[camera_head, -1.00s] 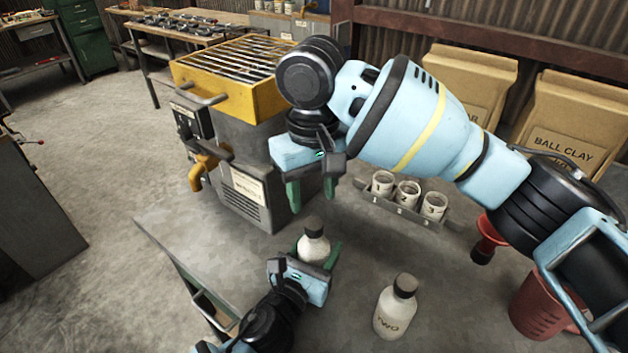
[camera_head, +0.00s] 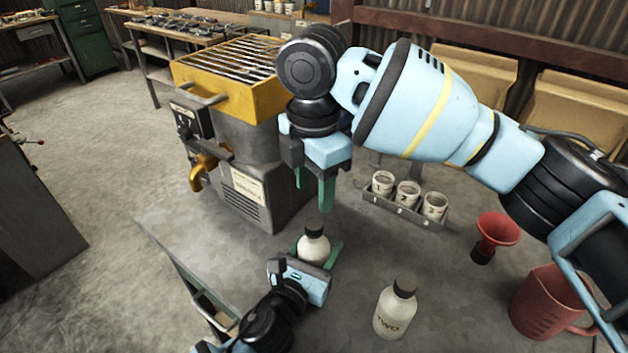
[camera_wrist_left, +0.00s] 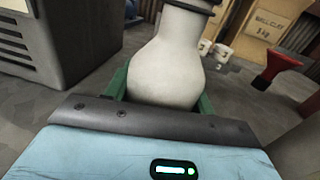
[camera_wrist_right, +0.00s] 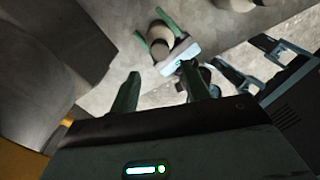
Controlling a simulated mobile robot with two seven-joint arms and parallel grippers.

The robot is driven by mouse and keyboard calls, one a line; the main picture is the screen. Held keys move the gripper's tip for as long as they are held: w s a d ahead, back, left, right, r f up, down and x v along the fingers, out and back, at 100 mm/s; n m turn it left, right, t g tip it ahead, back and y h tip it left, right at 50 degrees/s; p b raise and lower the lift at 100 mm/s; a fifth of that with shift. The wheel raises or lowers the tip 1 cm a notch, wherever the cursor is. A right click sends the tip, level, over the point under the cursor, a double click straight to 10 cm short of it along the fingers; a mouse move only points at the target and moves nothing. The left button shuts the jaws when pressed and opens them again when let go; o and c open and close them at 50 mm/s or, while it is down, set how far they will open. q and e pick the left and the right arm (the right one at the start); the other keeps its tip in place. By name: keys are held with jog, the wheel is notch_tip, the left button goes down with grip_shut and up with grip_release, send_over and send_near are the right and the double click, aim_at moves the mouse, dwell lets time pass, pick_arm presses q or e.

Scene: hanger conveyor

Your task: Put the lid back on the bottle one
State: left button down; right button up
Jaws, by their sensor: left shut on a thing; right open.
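A white bottle (camera_head: 313,249) with a dark lid (camera_head: 313,227) on its top stands upright between my left gripper's fingers (camera_head: 318,256). Its label is not visible. In the left wrist view, the bottle's round body (camera_wrist_left: 165,70) is between the fingers, and its dark top is cut off by the upper edge. My right gripper (camera_head: 312,188) is open and empty, fingers pointing down, above and behind the bottle. The right wrist view shows the lidded bottle (camera_wrist_right: 160,37) beyond its fingers. A second bottle (camera_head: 394,314), marked TWO, stands to the right with a dark lid.
A rack (camera_head: 400,211) of several numbered cups is behind the bottles. A red funnel (camera_head: 495,234) and a red jug (camera_head: 545,302) stand at the right. A grey machine with a yellow top (camera_head: 232,90) stands at the back left. The table between the bottles is clear.

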aim_at(314, 223)
jog(key=n, duration=0.4)
jog(key=shift+r, duration=0.15)
jog(key=shift+f, duration=4.05)
